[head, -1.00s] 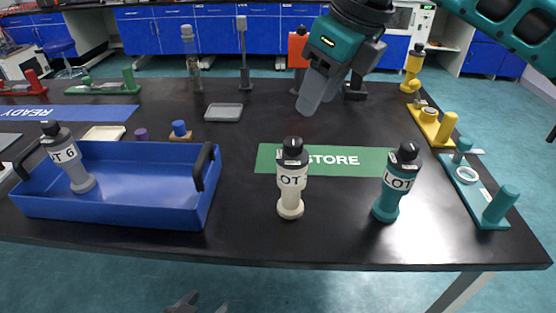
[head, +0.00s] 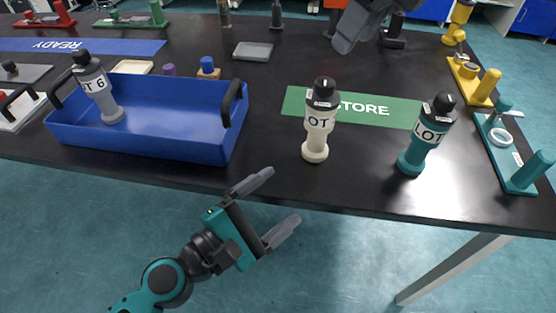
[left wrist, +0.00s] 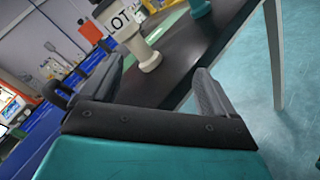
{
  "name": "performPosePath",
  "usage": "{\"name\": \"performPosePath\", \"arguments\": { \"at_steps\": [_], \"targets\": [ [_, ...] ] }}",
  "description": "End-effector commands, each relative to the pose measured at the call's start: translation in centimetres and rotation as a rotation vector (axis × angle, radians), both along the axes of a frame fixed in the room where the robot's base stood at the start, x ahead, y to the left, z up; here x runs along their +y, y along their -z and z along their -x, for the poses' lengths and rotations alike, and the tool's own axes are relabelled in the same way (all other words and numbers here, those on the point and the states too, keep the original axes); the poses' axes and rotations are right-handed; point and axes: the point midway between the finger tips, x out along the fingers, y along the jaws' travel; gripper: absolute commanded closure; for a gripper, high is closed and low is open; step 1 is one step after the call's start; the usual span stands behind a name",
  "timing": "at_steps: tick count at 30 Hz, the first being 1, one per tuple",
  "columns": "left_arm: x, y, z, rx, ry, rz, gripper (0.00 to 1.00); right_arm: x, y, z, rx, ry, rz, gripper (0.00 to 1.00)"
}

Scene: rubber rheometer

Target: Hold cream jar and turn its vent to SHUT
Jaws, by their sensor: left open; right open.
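The cream jar (head: 316,137) stands upright near the front edge of the black table, with a dark cap (head: 322,94) on top and a label reading "OT". The setting of its vent is too small to read. It also shows in the left wrist view (left wrist: 128,28), beyond the fingers. My left gripper (head: 287,202) is open and empty, in front of the table edge, below and left of the jar and apart from it. My right gripper (head: 357,28) is above the table at the top, behind the jar, cut off by the frame edge; its fingers are partly hidden.
A teal jar (head: 421,145) stands right of the cream jar. A blue tray (head: 180,145) with a grey jar (head: 104,95) in it is at the left. The green STORE mat (head: 390,108) lies behind the jars. A teal fixture (head: 510,155) stands at the right edge.

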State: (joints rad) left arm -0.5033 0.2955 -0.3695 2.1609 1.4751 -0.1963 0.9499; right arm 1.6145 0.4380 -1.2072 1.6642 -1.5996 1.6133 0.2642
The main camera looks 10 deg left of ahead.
Motion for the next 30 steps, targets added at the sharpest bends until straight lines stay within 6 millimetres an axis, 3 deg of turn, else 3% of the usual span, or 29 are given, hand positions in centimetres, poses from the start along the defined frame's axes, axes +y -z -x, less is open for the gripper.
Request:
{"name": "performPosePath", "arguments": {
  "at_steps": [6, 12, 30],
  "targets": [
    [-0.3, -3.2, -0.6, 0.223, -0.003, 0.459, 0.12, 0.0, 0.0, 0.0, 0.0, 0.0, 0.0, 0.57],
    [0.0, -4.8, -2.2, 0.34, -0.056, 0.7, 0.12, 0.0, 0.0, 0.0, 0.0, 0.0, 0.0, 0.57],
    [-0.7, -4.3, -6.0, 0.406, -0.184, 0.669, 0.12, 0.0, 0.0, 0.0, 0.0, 0.0, 0.0, 0.57]
  ]
}}
